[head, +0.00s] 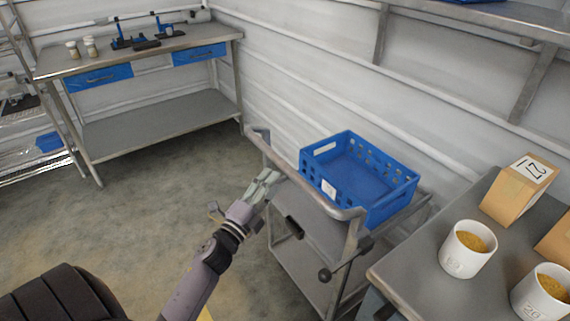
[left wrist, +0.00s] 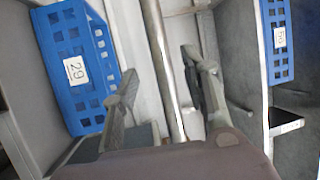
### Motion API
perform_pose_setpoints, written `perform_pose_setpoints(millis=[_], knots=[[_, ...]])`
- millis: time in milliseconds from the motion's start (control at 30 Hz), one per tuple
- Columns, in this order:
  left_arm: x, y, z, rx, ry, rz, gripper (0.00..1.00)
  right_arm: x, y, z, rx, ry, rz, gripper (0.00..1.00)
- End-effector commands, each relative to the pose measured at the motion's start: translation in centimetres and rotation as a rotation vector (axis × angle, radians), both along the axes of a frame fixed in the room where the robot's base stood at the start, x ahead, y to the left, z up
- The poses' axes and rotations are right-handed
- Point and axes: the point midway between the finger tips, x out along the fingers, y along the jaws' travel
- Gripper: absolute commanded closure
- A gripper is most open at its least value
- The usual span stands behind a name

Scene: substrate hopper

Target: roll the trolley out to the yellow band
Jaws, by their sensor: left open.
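The trolley is a grey metal cart with a tubular handle (head: 308,188) along its near side and a lower shelf (head: 305,270). A blue crate (head: 365,178) sits on its top. My left gripper (head: 270,178) is at the handle, left of its middle. In the left wrist view the gripper (left wrist: 163,88) is open, and the handle bar (left wrist: 160,50) runs between its two fingers, with gaps on both sides. A yellow sliver (head: 206,314) shows on the floor at the bottom edge, mostly hidden by my arm. My right gripper is not in view.
A bench (head: 480,275) with white cups (head: 468,262) and a cardboard packet (head: 518,190) stands close right of the trolley. The wall is behind it. A steel table (head: 150,50) stands at the back left. The floor (head: 130,205) left of the trolley is clear.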

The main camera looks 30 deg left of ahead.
Motion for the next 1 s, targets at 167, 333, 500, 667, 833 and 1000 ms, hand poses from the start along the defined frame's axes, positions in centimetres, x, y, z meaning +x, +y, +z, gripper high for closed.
perform_pose_setpoints(millis=[167,333,500,667,833,1000], knots=[[3.7,0.1,0.9,0.000,-0.002,0.000,0.59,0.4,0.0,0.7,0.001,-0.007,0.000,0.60],[6.1,0.1,1.2,-0.002,0.000,0.001,0.59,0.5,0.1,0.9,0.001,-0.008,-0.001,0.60],[7.2,0.1,1.3,-0.001,0.001,0.001,0.59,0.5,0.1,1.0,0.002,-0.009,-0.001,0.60],[7.5,0.1,1.3,-0.001,0.001,0.001,0.59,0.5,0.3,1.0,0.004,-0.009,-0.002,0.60],[7.4,0.1,1.3,-0.001,0.001,0.001,0.60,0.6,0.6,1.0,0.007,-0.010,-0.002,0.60],[7.4,0.1,1.3,-0.001,0.001,0.000,0.71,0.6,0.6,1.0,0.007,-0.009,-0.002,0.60]])
